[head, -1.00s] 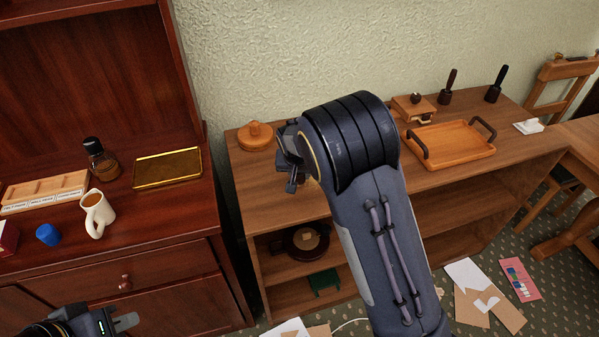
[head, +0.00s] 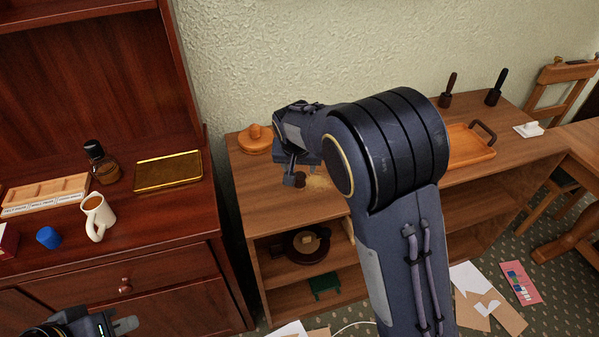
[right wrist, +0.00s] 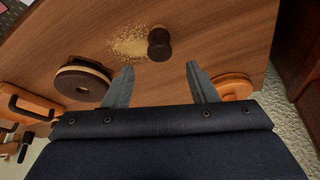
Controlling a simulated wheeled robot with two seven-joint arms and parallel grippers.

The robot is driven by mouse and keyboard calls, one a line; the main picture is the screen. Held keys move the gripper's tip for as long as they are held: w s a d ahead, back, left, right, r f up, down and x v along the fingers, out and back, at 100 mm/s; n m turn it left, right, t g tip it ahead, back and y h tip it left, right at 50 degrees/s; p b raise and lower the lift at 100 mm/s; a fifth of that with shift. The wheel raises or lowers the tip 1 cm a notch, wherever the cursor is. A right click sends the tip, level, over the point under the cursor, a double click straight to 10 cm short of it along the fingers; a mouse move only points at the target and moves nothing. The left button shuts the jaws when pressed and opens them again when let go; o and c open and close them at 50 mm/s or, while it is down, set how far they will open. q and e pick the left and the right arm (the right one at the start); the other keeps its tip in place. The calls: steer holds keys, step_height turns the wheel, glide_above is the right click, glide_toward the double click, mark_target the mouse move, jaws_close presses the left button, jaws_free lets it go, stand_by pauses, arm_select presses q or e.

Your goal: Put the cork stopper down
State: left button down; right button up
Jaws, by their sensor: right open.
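A small dark brown waisted piece (right wrist: 159,42), which may be the cork stopper, stands upright on the wooden shelf top (right wrist: 220,35) in the right wrist view. It also shows in the head view (head: 299,181), close to my right gripper. My right gripper (right wrist: 159,66) is open and empty, with the piece just beyond its fingertips and in line with the gap between them. I see no plain cork elsewhere. My left gripper (head: 122,326) shows only in part at the lower left of the head view, and its jaw gap is unclear.
Pale crumbs (right wrist: 132,46) lie beside the dark piece. A round wooden knobbed lid (right wrist: 232,86) and a dark round object with a cream band (right wrist: 80,84) flank the gripper. A tray (head: 468,146) stands further right. The cabinet (head: 150,245) holds a mug (head: 97,215) and bottle (head: 103,165).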

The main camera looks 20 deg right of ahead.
steer(key=s+d+r+y, duration=0.3)
steer(key=s, duration=0.6)
steer(key=s+d+r+y, duration=0.2)
steer(key=s+d+r, duration=0.15)
steer(key=s, duration=0.45)
steer(key=s+a+n+t, duration=0.1)
steer(key=s+n, duration=0.1)
steer(key=s, duration=1.4)
steer(key=shift+a+r, duration=0.25)
steer(key=shift+a, duration=0.1)
